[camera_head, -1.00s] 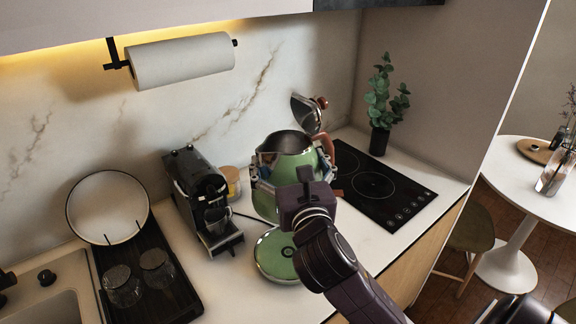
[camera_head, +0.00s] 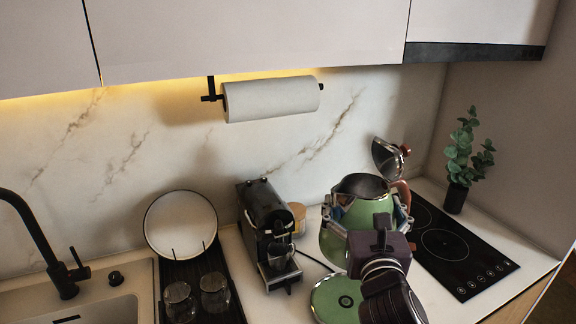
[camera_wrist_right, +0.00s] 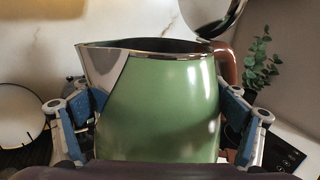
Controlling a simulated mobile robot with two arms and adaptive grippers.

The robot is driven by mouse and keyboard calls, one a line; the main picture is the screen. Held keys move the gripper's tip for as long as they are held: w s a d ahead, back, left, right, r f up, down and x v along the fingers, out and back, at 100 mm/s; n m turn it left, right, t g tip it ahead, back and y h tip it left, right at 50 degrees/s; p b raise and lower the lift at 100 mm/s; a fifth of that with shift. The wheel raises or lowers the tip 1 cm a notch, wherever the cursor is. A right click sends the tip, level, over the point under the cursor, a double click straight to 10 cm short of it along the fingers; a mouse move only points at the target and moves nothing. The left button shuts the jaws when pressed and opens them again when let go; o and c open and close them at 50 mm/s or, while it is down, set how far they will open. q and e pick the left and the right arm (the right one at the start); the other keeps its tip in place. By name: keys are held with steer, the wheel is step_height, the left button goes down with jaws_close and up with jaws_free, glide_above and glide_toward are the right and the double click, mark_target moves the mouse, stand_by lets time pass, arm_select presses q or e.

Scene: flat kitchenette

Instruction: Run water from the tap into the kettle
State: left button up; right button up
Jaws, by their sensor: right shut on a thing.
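My right gripper (camera_head: 368,219) is shut around the body of the green kettle (camera_head: 372,205), and its two jaws press the sides of the kettle in the right wrist view (camera_wrist_right: 160,110). The kettle is upright, its steel lid (camera_head: 389,157) swung open, its spout to the left and its brown handle to the right. It is held over the counter, above its round green base (camera_head: 337,299). The black tap (camera_head: 42,240) curves over the sink (camera_head: 90,305) at the far left. My left gripper is out of view.
A coffee machine (camera_head: 267,232) stands between kettle and sink. A drying tray (camera_head: 213,267) with two glasses and an upright plate (camera_head: 180,224) is beside the sink. The hob (camera_head: 452,245) and a plant (camera_head: 463,165) are to the right. Cabinets hang above.

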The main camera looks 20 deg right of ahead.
mark_target(340, 264)
steer(key=shift+r, duration=0.25)
steer(key=a+f+y+b, duration=0.1)
steer(key=a+f, duration=0.1)
steer(key=f, duration=0.1)
steer(key=s+a+f+n+y+b, duration=0.1)
steer(key=a+f, duration=0.1)
steer(key=f, duration=0.1)
steer(key=s+a+f+n+t+y+b, duration=0.1)
steer(key=a+f, duration=0.1)
steer(key=f, duration=0.2)
steer(key=shift+s+a, duration=0.1)
steer(key=shift+s, duration=0.15)
steer(key=s+a+f+n+y+b, duration=0.2)
steer(key=s+a+f+y, duration=0.1)
steer(key=s+a+f, duration=0.2)
step_height(340, 264, down, 2)
steer(key=shift+s+a+f+t+y, duration=0.2)
steer(key=shift+a+t+y, duration=0.15)
steer(key=shift+a, duration=0.8)
steer(key=shift+w, duration=0.2)
